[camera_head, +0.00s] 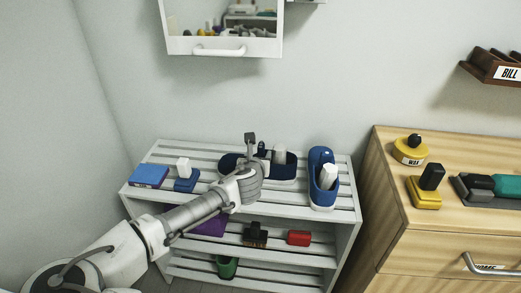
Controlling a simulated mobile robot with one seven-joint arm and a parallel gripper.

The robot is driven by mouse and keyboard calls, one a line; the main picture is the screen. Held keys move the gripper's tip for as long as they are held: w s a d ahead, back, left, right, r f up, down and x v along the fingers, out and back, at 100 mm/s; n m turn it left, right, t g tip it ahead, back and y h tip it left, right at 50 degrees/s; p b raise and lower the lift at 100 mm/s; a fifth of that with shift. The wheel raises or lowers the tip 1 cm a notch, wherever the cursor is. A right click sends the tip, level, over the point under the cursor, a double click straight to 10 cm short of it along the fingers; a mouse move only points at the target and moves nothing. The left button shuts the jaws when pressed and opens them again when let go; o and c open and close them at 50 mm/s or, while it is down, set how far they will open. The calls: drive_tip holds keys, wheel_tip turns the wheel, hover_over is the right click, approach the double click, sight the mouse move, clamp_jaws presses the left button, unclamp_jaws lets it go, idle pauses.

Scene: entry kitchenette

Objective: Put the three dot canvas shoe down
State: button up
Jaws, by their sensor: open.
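A white slatted rack (345,205) stands against the wall. My gripper (256,146) is over the middle of its top shelf and is open. A dark navy shoe-like thing (288,168) with a light grey block lies right at the gripper, partly hidden by it. Dark blue also shows to the left of my gripper; I cannot tell if it is a second shoe. A brighter blue shoe (321,160) with a white block in its opening sits at the right end of the shelf, apart from my gripper. No dots can be made out, so I cannot tell which is the three dot shoe.
On the top shelf's left are a blue box (149,175) and a small blue block with a white handle (185,179). Lower shelves hold a purple thing (211,224), a brush (256,235), a red block (299,238) and a green thing (227,267). A wooden dresser (400,235) stands right.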

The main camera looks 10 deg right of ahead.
drive_tip(key=p+v, duration=0.2)
drive_tip(key=v, duration=0.6)
drive_tip(key=s+d+f+m+g, duration=0.1)
drive_tip(key=d+f+m, duration=0.1)
drive_tip(key=d+m, duration=0.1)
drive_tip(key=s+d+f+m+g+h, duration=0.1)
drive_tip(key=s+d+f+m+g, duration=0.1)
drive_tip(key=m, duration=0.1)
drive_tip(key=s+d+f+m+g, duration=0.1)
drive_tip(key=s+d+f+m, duration=0.1)
drive_tip(key=d+f+m, duration=0.1)
drive_tip(key=shift+s+d+m+g+h, duration=0.1)
drive_tip(key=shift+d+m+g+h, duration=0.2)
drive_tip(key=shift+g, duration=0.1)
drive_tip(key=s+f+m+g+y, duration=0.2)
drive_tip(key=s+m+g, duration=0.1)
drive_tip(key=s+m, duration=0.3)
drive_tip(key=s+a+r+m+y, duration=0.1)
drive_tip(key=s+r+m+y, duration=0.1)
drive_tip(key=s+r+m, duration=0.5)
drive_tip(key=s+a+r+m+y, duration=0.1)
drive_tip(key=s+r+m, duration=0.6)
drive_tip(key=r, duration=1)
drive_tip(key=a+m, duration=0.1)
drive_tip(key=m, duration=0.1)
drive_tip(key=shift+s+r+m+t+y, duration=0.25)
drive_tip(key=shift+r+m+t+y, duration=0.05)
drive_tip(key=shift+r+m+y, duration=0.1)
